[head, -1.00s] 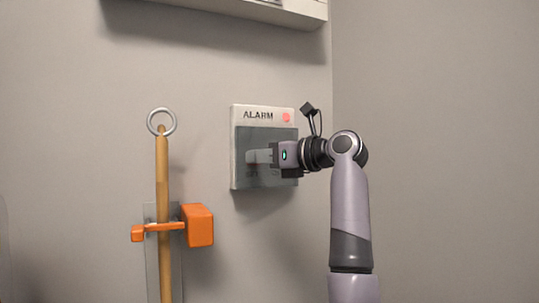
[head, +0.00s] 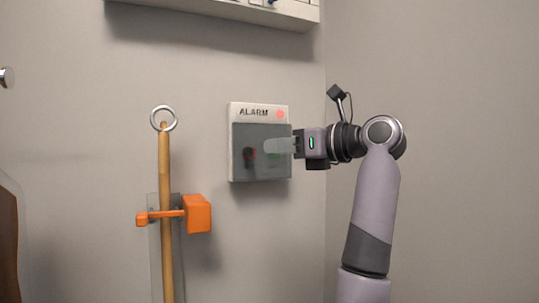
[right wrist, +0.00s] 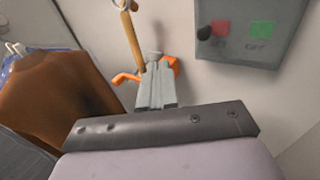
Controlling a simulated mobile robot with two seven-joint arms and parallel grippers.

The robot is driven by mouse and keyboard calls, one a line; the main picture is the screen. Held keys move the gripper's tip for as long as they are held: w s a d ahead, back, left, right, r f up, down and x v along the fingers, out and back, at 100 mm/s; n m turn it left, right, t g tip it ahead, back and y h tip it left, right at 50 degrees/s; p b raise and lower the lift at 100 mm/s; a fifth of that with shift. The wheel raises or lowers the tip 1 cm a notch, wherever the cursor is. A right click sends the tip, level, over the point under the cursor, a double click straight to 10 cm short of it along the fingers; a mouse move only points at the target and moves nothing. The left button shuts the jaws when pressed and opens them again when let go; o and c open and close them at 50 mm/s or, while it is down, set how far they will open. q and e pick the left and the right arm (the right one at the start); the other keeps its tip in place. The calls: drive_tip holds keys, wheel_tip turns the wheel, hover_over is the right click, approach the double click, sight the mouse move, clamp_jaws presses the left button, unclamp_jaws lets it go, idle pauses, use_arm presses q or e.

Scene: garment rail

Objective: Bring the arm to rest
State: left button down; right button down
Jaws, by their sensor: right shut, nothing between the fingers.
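My right gripper (head: 268,146) is shut and empty. In the head view its pale fingers overlap the right part of the alarm box (head: 240,110), and its arm rises from the lower right. I cannot tell the exact gap to the box from this view. In the right wrist view the shut fingers (right wrist: 154,66) point toward the wall below and left of the box's dark cover (right wrist: 240,58), apart from it. A red button (right wrist: 221,28) and a green button (right wrist: 262,31) show behind the cover. My left gripper is not in view.
A wooden pole (head: 164,170) with a ring on top stands in an orange clip (head: 197,214) left of the box. A shelf (head: 230,10) is above. Brown clothing (right wrist: 50,95) hangs at left in the wrist view. The wall at right is clear.

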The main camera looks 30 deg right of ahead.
drive_tip(key=shift+s, duration=0.85)
drive_tip(key=w+f+n+h, duration=0.25)
drive_tip(key=w+f, duration=0.35)
drive_tip(key=f, duration=0.6)
drive_tip(key=a+f+n+g+h, duration=0.15)
drive_tip(key=f+n, duration=0.45)
drive_tip(key=f, duration=0.9)
drive_tip(key=a+f+n+g+h, duration=0.1)
drive_tip(key=a+f+n+g, duration=0.35)
drive_tip(key=f, duration=1.05)
drive_tip(key=s+f+n+t, duration=0.2)
drive_tip(key=s+f+n, duration=0.5)
drive_tip(key=f, duration=0.5)
drive_tip(key=s+a+f+n, duration=0.4)
drive_tip(key=s+f+n, duration=0.3)
drive_tip(key=s, duration=0.4)
drive_tip(key=s+a+f+n+g, duration=0.1)
drive_tip(key=s+a+f+n, duration=0.3)
drive_tip(key=s, duration=0.6)
wheel_tip(320, 180, down, 3)
drive_tip(key=n, duration=0.2)
drive_tip(key=shift+s+n+g, duration=0.3)
drive_tip(key=shift+s+n, duration=0.05)
drive_tip(key=shift+n, duration=0.05)
